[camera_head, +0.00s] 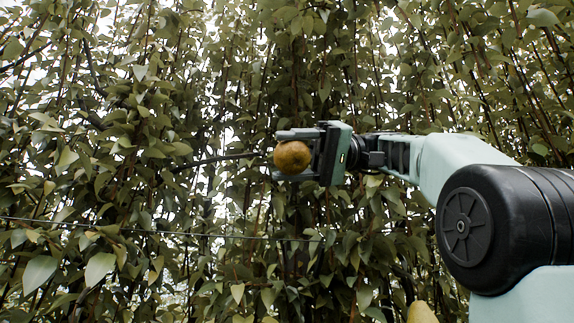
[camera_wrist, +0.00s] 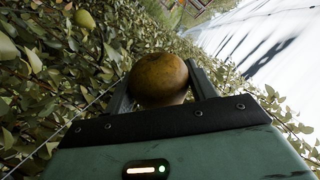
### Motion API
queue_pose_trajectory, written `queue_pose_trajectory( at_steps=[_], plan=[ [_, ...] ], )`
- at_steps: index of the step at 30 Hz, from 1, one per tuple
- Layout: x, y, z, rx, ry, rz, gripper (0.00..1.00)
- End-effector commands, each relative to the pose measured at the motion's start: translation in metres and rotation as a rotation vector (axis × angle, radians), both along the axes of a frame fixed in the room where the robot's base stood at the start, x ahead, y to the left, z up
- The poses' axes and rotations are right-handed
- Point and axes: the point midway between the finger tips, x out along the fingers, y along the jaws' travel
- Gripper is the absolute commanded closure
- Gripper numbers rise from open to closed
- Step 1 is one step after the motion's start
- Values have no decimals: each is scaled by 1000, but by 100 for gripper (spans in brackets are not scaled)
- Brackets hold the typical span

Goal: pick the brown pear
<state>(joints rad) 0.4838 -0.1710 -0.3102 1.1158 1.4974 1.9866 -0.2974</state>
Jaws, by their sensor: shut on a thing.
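The brown pear (camera_head: 292,157) is in my gripper (camera_head: 283,155), in front of the foliage at the middle of the head view. In the wrist view the brown pear (camera_wrist: 160,78) sits between the two fingers of my gripper (camera_wrist: 160,80), one finger on each side of it. My gripper is shut on it. The pear's lower part is hidden behind the gripper body in the wrist view. No branch visibly touches the pear in the wrist view, but in the head view a thin dark branch (camera_head: 215,159) runs up close to it from the left.
A yellowish pear (camera_head: 422,313) shows at the bottom edge of the head view, below my arm. A green pear (camera_wrist: 84,18) hangs at the upper left of the wrist view. A thin wire (camera_head: 150,231) crosses the foliage. Open pale ground (camera_wrist: 262,45) lies to the right in the wrist view.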

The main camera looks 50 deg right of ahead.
Motion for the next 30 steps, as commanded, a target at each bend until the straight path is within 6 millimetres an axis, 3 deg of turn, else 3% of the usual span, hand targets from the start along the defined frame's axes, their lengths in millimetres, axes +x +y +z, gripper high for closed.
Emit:
queue_pose_trajectory(
  at_steps=[21,30],
  plan=[
    [-64,19,-5,-166,-584,1,70],
    [-74,21,0,-199,-695,-1,70]
  ],
)
